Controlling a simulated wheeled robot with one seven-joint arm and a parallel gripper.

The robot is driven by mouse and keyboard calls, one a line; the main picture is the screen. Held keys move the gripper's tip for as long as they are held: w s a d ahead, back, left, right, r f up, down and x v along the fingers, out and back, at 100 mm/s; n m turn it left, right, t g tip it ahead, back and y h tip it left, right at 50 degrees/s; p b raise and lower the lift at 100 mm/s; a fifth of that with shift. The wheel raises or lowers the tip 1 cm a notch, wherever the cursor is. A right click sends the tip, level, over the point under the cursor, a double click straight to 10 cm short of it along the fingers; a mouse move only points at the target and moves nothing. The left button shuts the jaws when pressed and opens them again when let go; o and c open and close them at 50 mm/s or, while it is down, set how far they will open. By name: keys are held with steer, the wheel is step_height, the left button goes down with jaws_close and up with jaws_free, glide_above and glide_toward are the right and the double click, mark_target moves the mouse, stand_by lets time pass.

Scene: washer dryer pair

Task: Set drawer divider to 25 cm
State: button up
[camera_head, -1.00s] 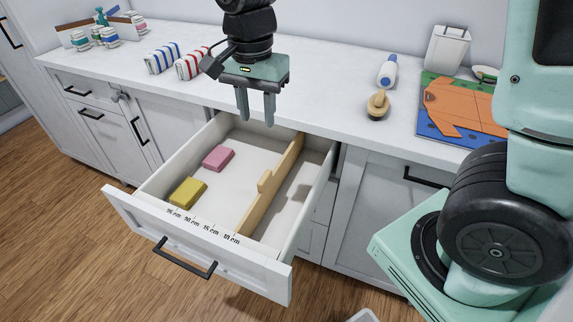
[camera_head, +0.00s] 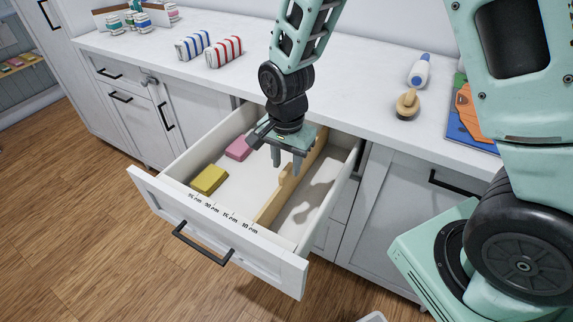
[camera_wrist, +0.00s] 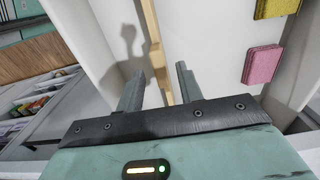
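The drawer divider (camera_head: 270,209) is a light wooden board with a raised tab. It stands upright across the open white drawer (camera_head: 222,243), its front end near the 10 cm mark (camera_head: 250,228). The 25 cm mark (camera_head: 195,198) is at the left end of the printed scale. My gripper (camera_head: 287,168) is open and empty above the divider, fingers pointing down. In the wrist view, the divider (camera_wrist: 152,30) runs between the two open fingers (camera_wrist: 158,82). Whether they touch it cannot be told.
A yellow block (camera_head: 209,179) and a pink block (camera_head: 238,148) lie in the drawer left of the divider. The drawer floor between them and the divider is clear. The countertop (camera_head: 340,98) behind holds striped bundles (camera_head: 224,51), a brush (camera_head: 407,103) and a bottle (camera_head: 419,70).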

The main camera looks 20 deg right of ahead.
steer(key=shift+f, duration=0.7)
